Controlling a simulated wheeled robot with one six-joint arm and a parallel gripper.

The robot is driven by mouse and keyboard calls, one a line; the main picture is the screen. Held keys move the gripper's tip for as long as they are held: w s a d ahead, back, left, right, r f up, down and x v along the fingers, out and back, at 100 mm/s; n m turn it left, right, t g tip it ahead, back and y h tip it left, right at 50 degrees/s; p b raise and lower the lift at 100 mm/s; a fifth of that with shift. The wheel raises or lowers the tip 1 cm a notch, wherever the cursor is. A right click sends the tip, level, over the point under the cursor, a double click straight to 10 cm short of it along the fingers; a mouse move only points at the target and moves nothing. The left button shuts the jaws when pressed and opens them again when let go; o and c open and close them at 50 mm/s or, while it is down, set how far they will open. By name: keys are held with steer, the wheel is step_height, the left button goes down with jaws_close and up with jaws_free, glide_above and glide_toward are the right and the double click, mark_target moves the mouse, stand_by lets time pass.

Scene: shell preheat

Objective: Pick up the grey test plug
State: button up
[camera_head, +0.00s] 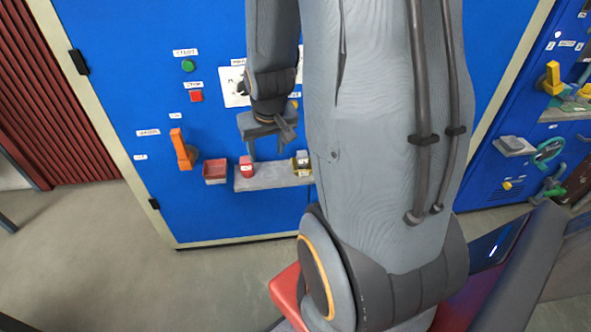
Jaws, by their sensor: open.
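My gripper (266,154) points down, open and empty, in front of the blue cabinet and above the grey shelf (270,181) as seen in the picture. A small red block (246,167) with a pale label stands at the shelf's left end, left of and below my gripper. A small yellowish and dark piece (301,163) with a pale label is near the shelf's right end, right of my gripper and partly against my arm's outline. I cannot make out a grey test plug for certain; my arm hides the area right of the shelf.
A red bin (215,171) is fixed left of the shelf. An orange lever (182,149) sticks out farther left. A green button (188,66) and a red button (196,96) are above. Another blue cabinet with a yellow handle (552,78) is at right. Floor at lower left is clear.

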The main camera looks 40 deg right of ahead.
mark_target(302, 154)
steer(key=w+d+f+m+b, duration=0.1)
steer(key=d+f, duration=0.2)
steer(key=d, duration=0.2)
steer(key=w+d+f+m+t+h+b, duration=0.1)
steer(key=d+f+b, duration=0.1)
steer(key=d+f, duration=0.2)
steer(key=w+d+f+m+h+b, duration=0.1)
steer(key=d+f+b, duration=0.1)
steer(key=d+f, duration=0.2)
steer(key=shift+d+f+t, duration=0.1)
steer(key=shift+d+t, duration=0.3)
steer(key=shift+d, duration=0.95)
steer(key=shift+d+r+x, duration=0.1)
steer(key=shift+d+x, duration=0.05)
steer(key=shift+x, duration=1.65)
steer(key=shift+d+r+x, duration=0.1)
steer(key=shift+d+x, duration=0.1)
steer(key=shift+x, duration=1.6)
steer(key=shift+w, duration=0.15)
steer(key=shift+r, duration=0.1)
steer(key=c, duration=1.3)
